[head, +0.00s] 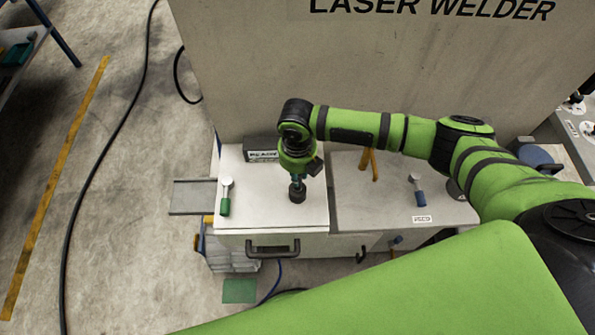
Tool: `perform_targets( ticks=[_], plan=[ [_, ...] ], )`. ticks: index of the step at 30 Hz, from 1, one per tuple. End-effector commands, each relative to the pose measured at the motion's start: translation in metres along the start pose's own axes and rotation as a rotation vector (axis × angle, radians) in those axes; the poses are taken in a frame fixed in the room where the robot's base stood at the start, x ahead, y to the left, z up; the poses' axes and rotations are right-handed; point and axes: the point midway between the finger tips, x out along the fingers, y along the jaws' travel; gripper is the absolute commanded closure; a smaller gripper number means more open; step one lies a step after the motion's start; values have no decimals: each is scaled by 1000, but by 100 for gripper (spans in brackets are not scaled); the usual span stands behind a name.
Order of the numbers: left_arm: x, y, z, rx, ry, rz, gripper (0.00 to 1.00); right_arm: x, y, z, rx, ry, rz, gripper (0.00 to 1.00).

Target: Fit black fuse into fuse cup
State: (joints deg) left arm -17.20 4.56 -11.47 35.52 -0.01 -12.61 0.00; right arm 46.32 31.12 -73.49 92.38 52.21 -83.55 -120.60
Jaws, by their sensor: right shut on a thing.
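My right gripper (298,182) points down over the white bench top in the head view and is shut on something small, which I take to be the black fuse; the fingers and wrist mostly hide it. A dark round piece (297,195) shows directly at and below the fingertips, low against the white top. It may be the fuse cup or part of the held fuse; I cannot tell which, nor whether the fuse is inside a cup. My left gripper is not in view.
A green-handled piece (225,197) with a pale head lies left of the gripper. A similar blue one (418,192) lies on the grey top at right. A small dark labelled box (262,155) and orange prongs (370,162) stand behind, before the laser welder cabinet (300,75).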

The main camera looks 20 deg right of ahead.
Motion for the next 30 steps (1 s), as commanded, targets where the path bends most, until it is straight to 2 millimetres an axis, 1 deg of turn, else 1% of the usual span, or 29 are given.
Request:
perform_targets(
  ticks=[30],
  plan=[
    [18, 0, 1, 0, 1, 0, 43, 26, 1, 0, -1, 0, 1, 100]
  ],
)
